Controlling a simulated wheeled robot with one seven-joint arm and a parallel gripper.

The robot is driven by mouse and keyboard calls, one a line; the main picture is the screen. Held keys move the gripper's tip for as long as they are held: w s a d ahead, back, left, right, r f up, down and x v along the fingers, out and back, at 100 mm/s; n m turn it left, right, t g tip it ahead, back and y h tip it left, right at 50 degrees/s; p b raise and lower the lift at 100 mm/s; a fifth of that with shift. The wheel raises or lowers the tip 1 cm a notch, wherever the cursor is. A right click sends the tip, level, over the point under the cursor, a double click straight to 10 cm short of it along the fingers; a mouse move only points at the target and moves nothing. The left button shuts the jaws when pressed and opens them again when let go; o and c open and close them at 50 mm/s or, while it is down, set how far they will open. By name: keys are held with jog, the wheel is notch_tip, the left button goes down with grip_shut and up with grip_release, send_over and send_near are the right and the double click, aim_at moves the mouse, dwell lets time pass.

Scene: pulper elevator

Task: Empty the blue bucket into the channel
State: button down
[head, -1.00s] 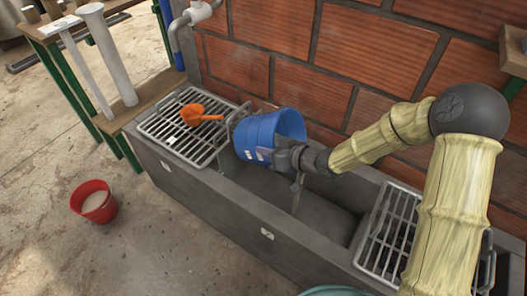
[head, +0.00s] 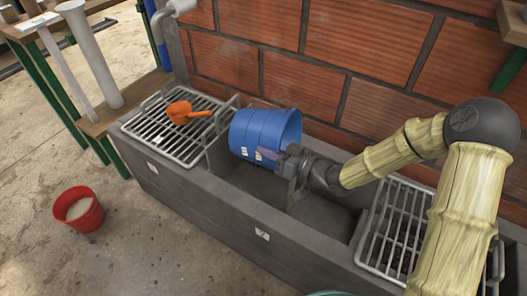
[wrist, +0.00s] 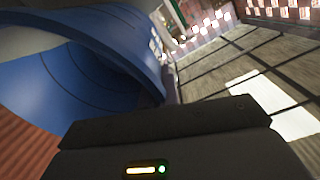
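My gripper (head: 277,158) is shut on the bucket's near side close to the rim. My gripper's fingertips are largely hidden against the bucket.
A metal grate (head: 165,138) with an orange scoop (head: 184,112) covers the channel's left end. Another grate (head: 397,232) covers its right part. A red bucket with pale contents (head: 78,209) stands on the floor at left. A wooden bench (head: 120,113) adjoins the left end.

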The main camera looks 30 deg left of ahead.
jog(key=shift+d+f+y+b, duration=0.5)
jog(key=shift+d+y+b, duration=0.35)
jog(key=shift+b, duration=0.3)
jog(key=shift+d+f+y+b, duration=0.5)
jog(key=shift+d+y+b, duration=0.15)
jog(key=shift+d+b, duration=0.4)
jog(key=shift+w+d+r+m+t+y+b, duration=0.1)
jog(key=shift+d+m+t+y+b, duration=0.25)
jog(key=shift+d+y+b, duration=0.95)
jog(key=shift+w+d+m+t+y+b, duration=0.1)
jog(key=shift+d+m+t+y+b, duration=0.2)
jog(key=shift+d+y+b, duration=0.95)
jog(key=shift+a+h, duration=0.2)
jog(key=shift+h, duration=0.15)
